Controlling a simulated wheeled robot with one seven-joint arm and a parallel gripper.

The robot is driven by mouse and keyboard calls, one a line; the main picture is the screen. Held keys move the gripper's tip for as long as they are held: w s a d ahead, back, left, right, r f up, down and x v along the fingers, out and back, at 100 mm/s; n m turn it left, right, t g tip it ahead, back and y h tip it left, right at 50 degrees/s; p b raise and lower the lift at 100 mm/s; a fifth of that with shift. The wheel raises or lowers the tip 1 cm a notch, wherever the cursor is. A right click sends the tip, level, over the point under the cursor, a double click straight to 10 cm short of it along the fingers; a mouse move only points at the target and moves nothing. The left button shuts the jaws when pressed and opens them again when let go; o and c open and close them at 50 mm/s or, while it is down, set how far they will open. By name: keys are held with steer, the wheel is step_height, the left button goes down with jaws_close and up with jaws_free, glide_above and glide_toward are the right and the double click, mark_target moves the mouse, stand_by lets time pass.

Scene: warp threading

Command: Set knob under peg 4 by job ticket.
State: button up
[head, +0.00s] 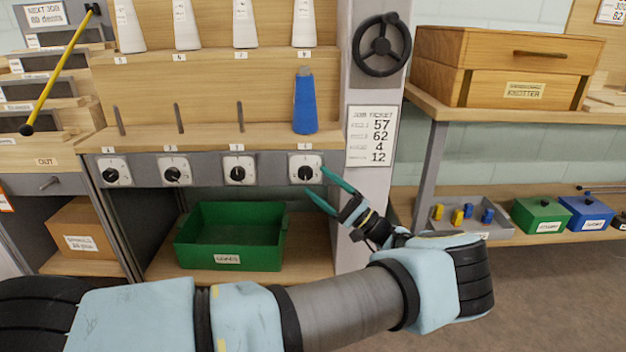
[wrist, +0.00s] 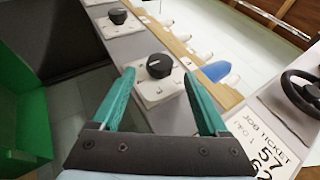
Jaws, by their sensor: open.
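A row of black knobs on white dial plates runs along the grey rail under the lower pegs. The rightmost knob (head: 305,172) sits below the peg holding a blue cone (head: 305,105). The small peg numbers are hard to read. My gripper (head: 316,182) is open and empty, its green fingers just in front of the rightmost dial. In the wrist view this knob (wrist: 159,65) shows between the fingertips, apart from them as far as I can tell. Its pointer setting is unclear. The job ticket (head: 371,137) reads 57, 62, 4, 12; its row labels are blurred.
A black handwheel (head: 381,45) is on the post above the ticket. A green bin (head: 230,240) stands on the shelf below the knobs. Other dials, such as this one (head: 237,171), lie left. White cones (head: 244,25) stand on the upper row.

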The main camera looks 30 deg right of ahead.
steer(key=v, duration=0.7)
steer(key=shift+s+f+b, duration=0.15)
steer(key=shift+s+b, duration=0.05)
steer(key=shift+b, duration=0.1)
steer(key=shift+d, duration=0.1)
